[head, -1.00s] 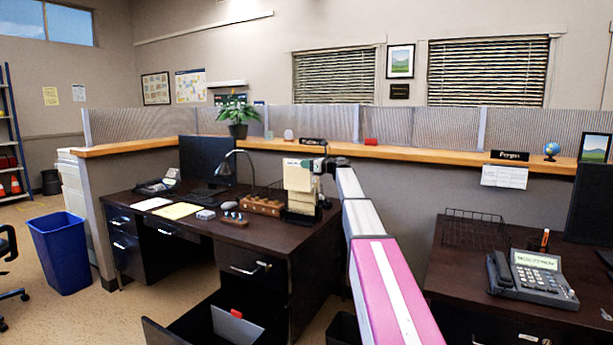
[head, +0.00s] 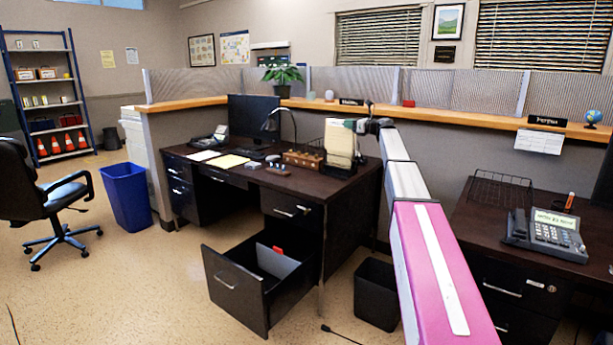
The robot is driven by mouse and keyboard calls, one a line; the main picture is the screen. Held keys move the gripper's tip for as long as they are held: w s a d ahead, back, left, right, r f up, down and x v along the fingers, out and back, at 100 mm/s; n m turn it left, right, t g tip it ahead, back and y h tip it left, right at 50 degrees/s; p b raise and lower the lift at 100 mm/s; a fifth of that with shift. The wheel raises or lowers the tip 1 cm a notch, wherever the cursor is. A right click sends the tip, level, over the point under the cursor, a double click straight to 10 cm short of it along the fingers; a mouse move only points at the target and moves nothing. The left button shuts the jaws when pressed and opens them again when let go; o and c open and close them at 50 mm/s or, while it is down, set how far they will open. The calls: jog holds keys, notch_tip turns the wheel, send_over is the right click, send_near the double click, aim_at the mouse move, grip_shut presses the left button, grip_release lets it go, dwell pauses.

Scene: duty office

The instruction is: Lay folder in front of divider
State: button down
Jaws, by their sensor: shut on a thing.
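A beige folder (head: 340,142) stands upright at the right end of the left desk, over a dark rack (head: 338,170). My gripper (head: 351,125) is at the folder's top edge, shut on it. Its fingertips are too small to see clearly. I cannot tell whether the folder's lower edge is still in the rack. A grey divider (head: 275,262) with a red tab stands inside the open bottom drawer (head: 236,286) of that desk. The drawer floor in front of the divider is mostly hidden by the drawer's front panel.
My arm reaches across the gap between the desks. A black bin (head: 377,292) stands right of the open drawer. The left desk (head: 215,172) holds a monitor, lamp, phone, papers and a wooden organizer. An office chair (head: 45,195) and blue bin (head: 125,195) stand left. Floor before the drawer is clear.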

jog(key=s+f, duration=1)
jog(key=s, duration=0.2)
jog(key=s+f, duration=0.9)
jog(key=s, duration=0.4)
jog(key=s+f, duration=0.4)
jog(key=s, duration=0.7)
jog(key=s+f, duration=0.5)
jog(key=s, duration=0.5)
jog(key=shift+s+a+f, duration=0.2)
jog(key=shift+s+a, duration=0.15)
jog(key=shift+a, duration=0.1)
